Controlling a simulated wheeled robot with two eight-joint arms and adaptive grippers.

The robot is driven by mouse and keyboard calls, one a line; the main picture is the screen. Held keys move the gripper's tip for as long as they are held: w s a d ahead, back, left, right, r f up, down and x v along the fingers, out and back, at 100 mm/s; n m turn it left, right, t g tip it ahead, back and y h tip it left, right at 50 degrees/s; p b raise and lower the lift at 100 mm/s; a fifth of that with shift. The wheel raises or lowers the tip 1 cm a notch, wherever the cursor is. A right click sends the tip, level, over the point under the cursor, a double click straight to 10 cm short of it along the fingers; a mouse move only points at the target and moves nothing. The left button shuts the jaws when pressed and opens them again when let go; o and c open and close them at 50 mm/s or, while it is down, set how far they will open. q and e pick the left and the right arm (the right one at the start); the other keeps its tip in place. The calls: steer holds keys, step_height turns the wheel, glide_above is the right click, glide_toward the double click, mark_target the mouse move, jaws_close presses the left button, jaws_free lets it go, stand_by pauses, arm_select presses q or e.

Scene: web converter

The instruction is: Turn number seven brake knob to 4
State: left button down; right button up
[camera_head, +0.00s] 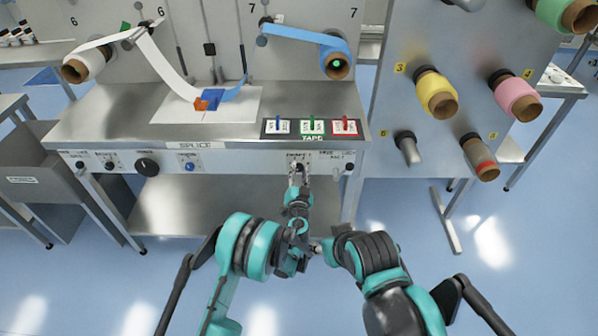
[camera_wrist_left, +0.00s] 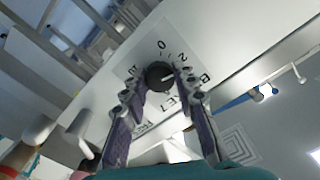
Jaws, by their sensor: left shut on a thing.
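The brake knob (camera_wrist_left: 156,72) is a small black round knob with a white pointer line, on a pale panel with a printed number dial. In the left wrist view a 0 and a 2 can be read near it, and the pointer slants to the right, below the 2. The 4 is not readable. My left gripper (camera_head: 298,170) is at the right part of the bench front in the head view, its fingers closed on both sides of the knob. My right arm (camera_head: 375,262) is folded at lower right; its gripper (camera_head: 318,247) is small and unclear, apart from the panel.
The bench front also carries a large black knob (camera_head: 147,167) and a blue button (camera_head: 190,166). Above are a blue roll (camera_head: 337,64) and a control box (camera_head: 312,127) with three coloured switches. A rack of tape rolls (camera_head: 437,94) stands right. The floor before the bench is open.

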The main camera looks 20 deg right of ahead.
arm_select(q)
steer(key=m, duration=0.5)
steer(key=shift+m, duration=2.2)
steer(key=c, duration=1.2)
jaws_free()
